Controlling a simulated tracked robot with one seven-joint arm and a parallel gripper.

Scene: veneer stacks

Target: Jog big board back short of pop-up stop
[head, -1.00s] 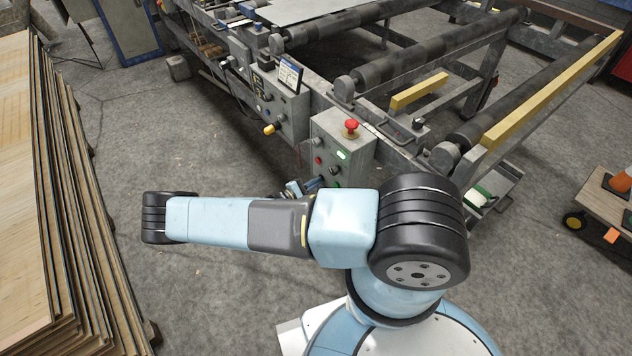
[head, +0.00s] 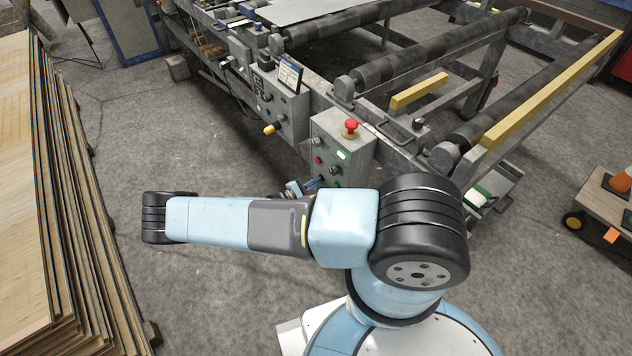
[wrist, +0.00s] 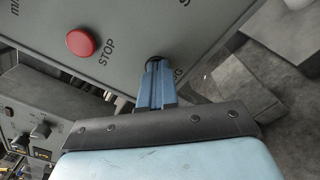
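A big pale grey board (head: 305,8) lies on the dark rollers of the line at the top of the head view; only its near end shows. A short yellow bar (head: 419,91) lies between the rollers nearer me, apart from the board; I cannot tell whether it is the pop-up stop. My gripper (wrist: 155,85) is at the grey control box (head: 352,132), its blue fingers close together at a black knob (wrist: 154,62). The fingers partly cover a label ending in "G". A red button (wrist: 82,43) marked STOP is beside them.
A red mushroom button (head: 351,126) and a lit green button (head: 342,155) are on the same box. A second control box (head: 285,112) stands left of it. A veneer stack (head: 30,200) fills the left side. A cart (head: 610,200) stands right.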

